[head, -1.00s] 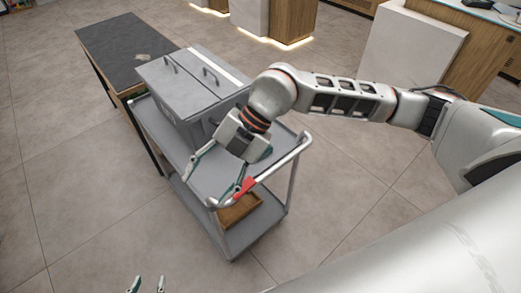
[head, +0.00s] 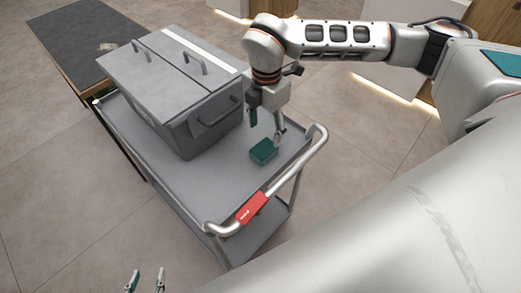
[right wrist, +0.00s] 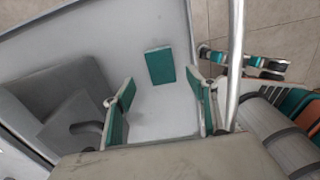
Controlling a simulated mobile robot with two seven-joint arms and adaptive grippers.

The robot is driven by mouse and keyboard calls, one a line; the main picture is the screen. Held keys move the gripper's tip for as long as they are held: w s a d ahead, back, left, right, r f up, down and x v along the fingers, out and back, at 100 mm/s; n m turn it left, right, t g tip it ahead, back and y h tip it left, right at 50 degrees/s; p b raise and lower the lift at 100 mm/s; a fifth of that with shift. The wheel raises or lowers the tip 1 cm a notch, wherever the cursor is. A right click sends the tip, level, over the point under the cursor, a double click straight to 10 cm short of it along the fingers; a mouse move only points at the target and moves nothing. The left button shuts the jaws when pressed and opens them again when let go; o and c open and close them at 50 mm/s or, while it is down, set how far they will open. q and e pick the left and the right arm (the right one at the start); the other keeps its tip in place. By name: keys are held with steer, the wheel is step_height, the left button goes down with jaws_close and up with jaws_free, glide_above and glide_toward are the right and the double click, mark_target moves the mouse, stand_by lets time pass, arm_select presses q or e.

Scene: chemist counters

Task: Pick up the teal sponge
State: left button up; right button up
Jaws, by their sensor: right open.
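The teal sponge (head: 263,151) lies flat on the grey top shelf of the cart (head: 185,195), between the grey box and the cart's handle. In the right wrist view the sponge (right wrist: 160,66) is a teal rectangle ahead of the fingertips, in the gap between them. My right gripper (head: 267,124) is open and points down just above and behind the sponge. Its two teal-padded fingers (right wrist: 163,92) stand wide apart with nothing between them. My left gripper (head: 147,275) shows only its fingertips at the bottom edge; they are apart and empty.
A grey lidded box (head: 180,85) with handles stands on the cart, left of my right gripper. The cart's handle rail (head: 295,172) with a red label (head: 252,208) rises in front. A dark-topped table (head: 75,45) stands beyond the cart.

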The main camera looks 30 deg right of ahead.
mark_target(264, 148)
steer(key=shift+s+f, duration=0.15)
steer(key=shift+f, duration=0.35)
steer(key=f, duration=0.6)
steer(key=shift+a, duration=0.2)
steer(key=c, duration=0.9)
